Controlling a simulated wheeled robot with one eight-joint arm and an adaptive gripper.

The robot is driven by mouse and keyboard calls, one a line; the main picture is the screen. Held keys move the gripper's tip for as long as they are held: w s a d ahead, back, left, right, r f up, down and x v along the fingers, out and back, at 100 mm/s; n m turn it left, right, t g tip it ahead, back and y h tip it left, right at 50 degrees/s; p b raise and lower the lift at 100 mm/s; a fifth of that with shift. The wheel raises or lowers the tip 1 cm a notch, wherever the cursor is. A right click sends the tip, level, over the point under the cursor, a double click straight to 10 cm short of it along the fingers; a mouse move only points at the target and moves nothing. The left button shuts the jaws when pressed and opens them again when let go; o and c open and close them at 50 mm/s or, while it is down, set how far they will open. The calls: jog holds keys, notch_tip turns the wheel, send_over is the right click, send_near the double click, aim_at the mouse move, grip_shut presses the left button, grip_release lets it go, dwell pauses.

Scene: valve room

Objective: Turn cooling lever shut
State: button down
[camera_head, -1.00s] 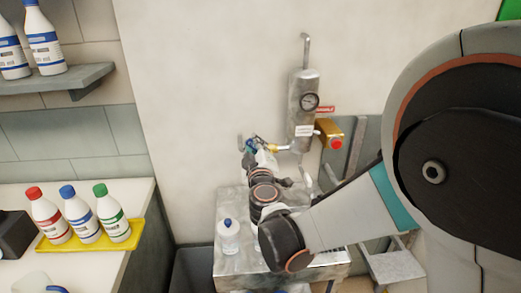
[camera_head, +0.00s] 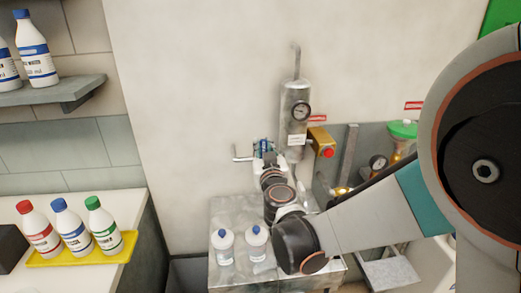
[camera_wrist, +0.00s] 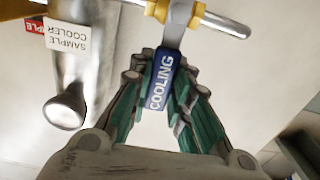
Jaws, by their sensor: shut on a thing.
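The cooling lever (camera_wrist: 161,80) has a blue grip marked COOLING and a grey stem. In the wrist view it points down the picture, roughly crosswise to the silver pipe (camera_wrist: 225,24) with yellow fittings (camera_wrist: 157,10). My gripper (camera_wrist: 163,76) has its teal-sided fingers on both sides of the blue grip and is shut on it. In the head view my gripper (camera_head: 265,150) is at the pipe left of the sample cooler (camera_head: 296,115); it hides most of the lever and valve there.
Two white bottles (camera_head: 224,240) stand on the metal bench (camera_head: 225,213) below. Capped bottles (camera_head: 72,228) fill a yellow tray at left. The wall above is clear.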

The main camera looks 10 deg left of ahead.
jog(key=shift+d+m, duration=0.2)
jog(key=shift+m, duration=0.2)
jog(key=c, duration=1.5)
grip_release()
jog(key=shift+o, duration=0.2)
jog(key=v, duration=0.7)
jog(key=shift+s, duration=0.25)
jog(key=shift+d, duration=0.15)
